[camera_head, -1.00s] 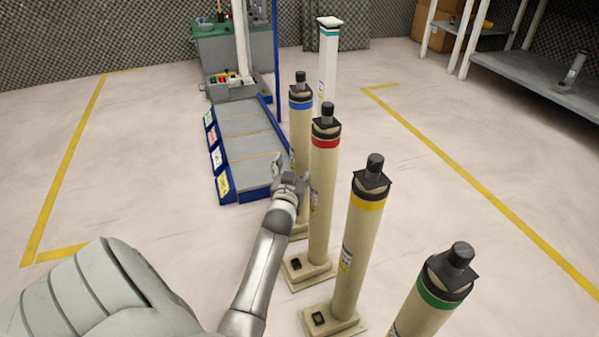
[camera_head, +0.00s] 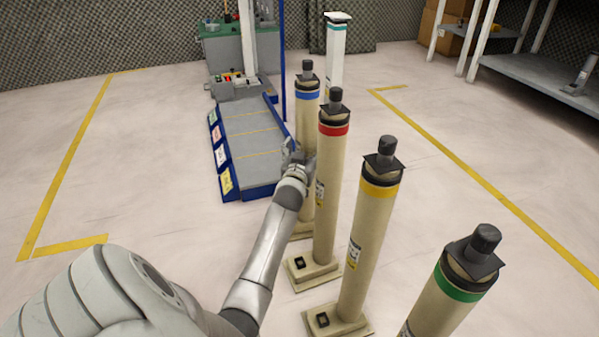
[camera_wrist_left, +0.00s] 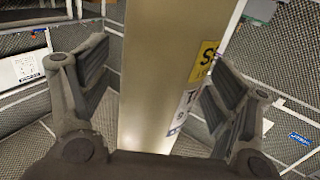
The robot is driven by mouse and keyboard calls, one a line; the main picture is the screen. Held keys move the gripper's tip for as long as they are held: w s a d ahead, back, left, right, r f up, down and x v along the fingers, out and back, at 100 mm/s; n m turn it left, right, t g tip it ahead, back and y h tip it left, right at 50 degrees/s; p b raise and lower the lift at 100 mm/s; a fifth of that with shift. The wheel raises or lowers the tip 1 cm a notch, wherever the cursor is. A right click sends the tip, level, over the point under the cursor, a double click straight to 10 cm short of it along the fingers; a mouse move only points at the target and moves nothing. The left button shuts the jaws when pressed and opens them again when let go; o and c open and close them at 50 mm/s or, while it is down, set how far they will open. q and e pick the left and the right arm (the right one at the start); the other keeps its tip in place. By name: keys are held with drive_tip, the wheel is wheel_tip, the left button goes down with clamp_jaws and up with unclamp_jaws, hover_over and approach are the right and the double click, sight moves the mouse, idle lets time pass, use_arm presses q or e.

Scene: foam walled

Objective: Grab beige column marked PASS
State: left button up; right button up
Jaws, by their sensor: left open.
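Several beige columns stand in a row in the head view. The blue-banded column (camera_head: 306,118) is at the back of the beige ones, then the red-banded column (camera_head: 328,190), the yellow-banded column (camera_head: 369,230) and the green-banded column (camera_head: 435,312). My left gripper (camera_head: 299,158) is at the blue-banded column, about mid-height. In the left wrist view the open left gripper (camera_wrist_left: 160,105) has a beige column (camera_wrist_left: 160,70) between its fingers. A yellow label (camera_wrist_left: 205,60), partly cut off, shows what looks like "S" letters. I cannot tell whether the fingers touch the column. My right gripper is not in view.
A white column with a teal band (camera_head: 336,50) stands behind. A blue-edged rack (camera_head: 255,140) lies left of the columns, before a green-topped bench (camera_head: 235,35). A grey shelf (camera_head: 540,80) is at the right. Yellow lines mark open floor on both sides.

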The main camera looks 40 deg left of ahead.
use_arm(q)
drive_tip(key=shift+c, duration=0.4)
clamp_jaws()
drive_tip(key=shift+r, duration=0.25)
